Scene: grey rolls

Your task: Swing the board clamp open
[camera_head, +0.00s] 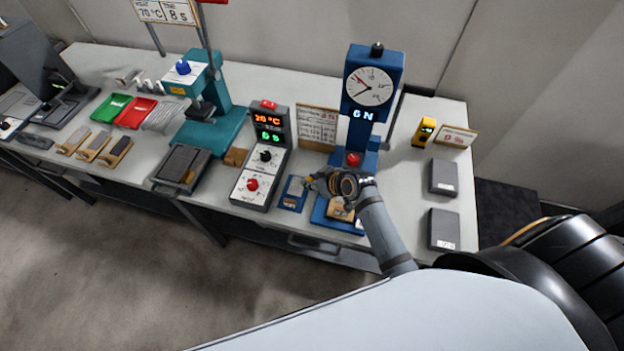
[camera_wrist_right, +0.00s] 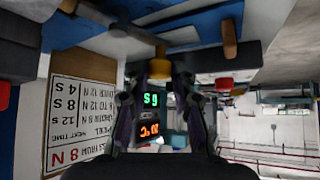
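My right gripper (camera_head: 318,184) is low over the front of the blue gauge stand (camera_head: 371,95). A tan board (camera_head: 340,209) lies on the stand's blue base, partly hidden by my gripper and forearm. In the right wrist view, which is upside down, the fingers (camera_wrist_right: 160,85) are apart. A yellow knob (camera_wrist_right: 160,66) shows between or just beyond their tips; I cannot tell whether they touch it. A brown upright peg (camera_wrist_right: 229,38) stands near it. The board clamp cannot be made out clearly in the head view. My left gripper is not in view.
A control box (camera_head: 262,158) with red and green digits stands left of the gripper. A small blue holder (camera_head: 293,193) is between them. A sign (camera_head: 317,127) stands behind. Grey blocks (camera_head: 444,177) lie on the right of the table. A teal press (camera_head: 212,125) is farther left.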

